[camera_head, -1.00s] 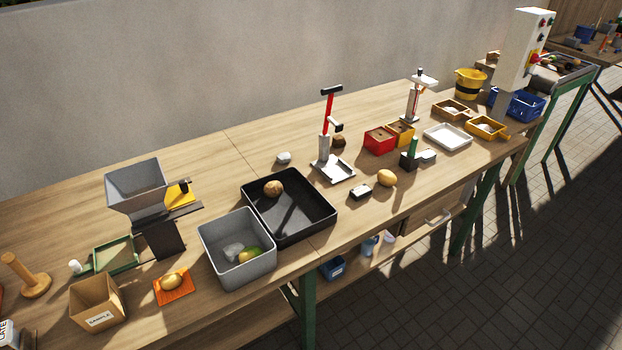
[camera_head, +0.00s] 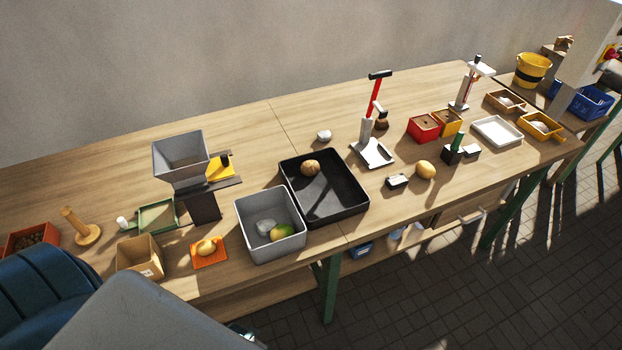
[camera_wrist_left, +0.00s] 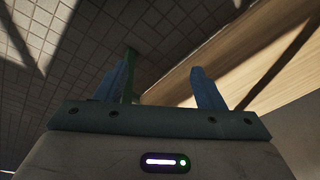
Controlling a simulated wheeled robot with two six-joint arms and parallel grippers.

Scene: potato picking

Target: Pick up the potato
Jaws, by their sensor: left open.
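Several potato-like items are on the bench, and I cannot tell which one the task means. A brown potato (camera_head: 310,168) lies in the black tray (camera_head: 352,212). A yellow potato (camera_head: 207,247) rests on an orange mat (camera_head: 199,263). A green-yellow one (camera_head: 282,232) is in the grey bin (camera_head: 258,252) beside a pale grey lump. Another yellow potato (camera_head: 425,170) lies on bare wood at the right. My left gripper (camera_wrist_left: 160,70) is open and empty in the left wrist view, with floor and a wooden edge beyond. My right gripper is not visible.
A grey hopper (camera_head: 181,158), a cardboard box (camera_head: 139,258) and a wooden peg stand (camera_head: 83,228) are at the left. A red-handled press (camera_head: 374,118) stands behind the tray's right side. Bare wood lies along the back of the bench.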

